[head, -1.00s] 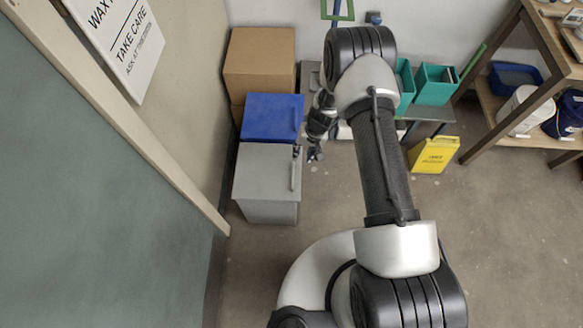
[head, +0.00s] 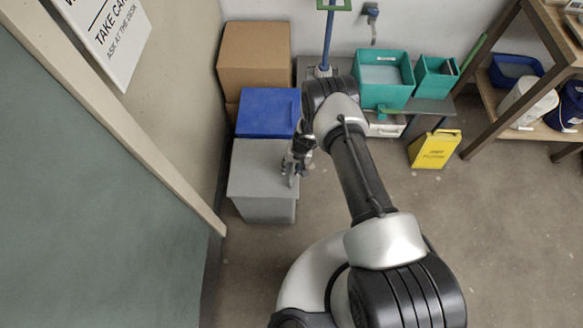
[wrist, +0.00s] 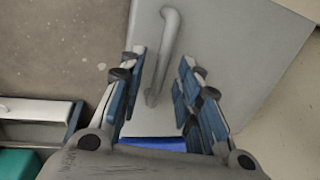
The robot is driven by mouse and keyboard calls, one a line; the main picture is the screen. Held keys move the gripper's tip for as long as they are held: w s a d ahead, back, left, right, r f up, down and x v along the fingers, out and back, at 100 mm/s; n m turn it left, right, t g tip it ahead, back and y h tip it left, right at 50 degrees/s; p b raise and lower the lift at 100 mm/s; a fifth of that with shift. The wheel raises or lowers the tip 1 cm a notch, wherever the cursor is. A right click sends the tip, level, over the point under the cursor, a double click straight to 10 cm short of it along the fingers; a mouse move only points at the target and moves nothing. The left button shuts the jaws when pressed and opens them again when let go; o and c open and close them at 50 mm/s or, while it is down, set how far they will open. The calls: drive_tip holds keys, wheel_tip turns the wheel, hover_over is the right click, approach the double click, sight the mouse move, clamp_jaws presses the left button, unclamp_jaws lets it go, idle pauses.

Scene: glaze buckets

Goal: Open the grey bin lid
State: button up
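The grey bin (head: 265,208) stands on the floor by the wall, with its flat grey lid (head: 258,172) closed. In the wrist view the lid (wrist: 235,50) carries a grey bar handle (wrist: 163,55). My gripper (head: 293,172) is at the lid's right edge in the head view and hides most of the handle there. In the wrist view my gripper (wrist: 160,75) is open, with one finger on each side of the handle's line. The handle lies between the fingers and beyond them; I cannot tell whether a finger touches it.
A blue-lidded bin (head: 266,112) stands directly behind the grey one, with a cardboard box (head: 255,58) behind that. Teal tubs (head: 383,80) sit on a low bench (head: 430,108). A yellow floor sign (head: 434,150) stands right. The floor right of the bin is clear.

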clamp_jaws()
idle(0.4)
idle(0.4)
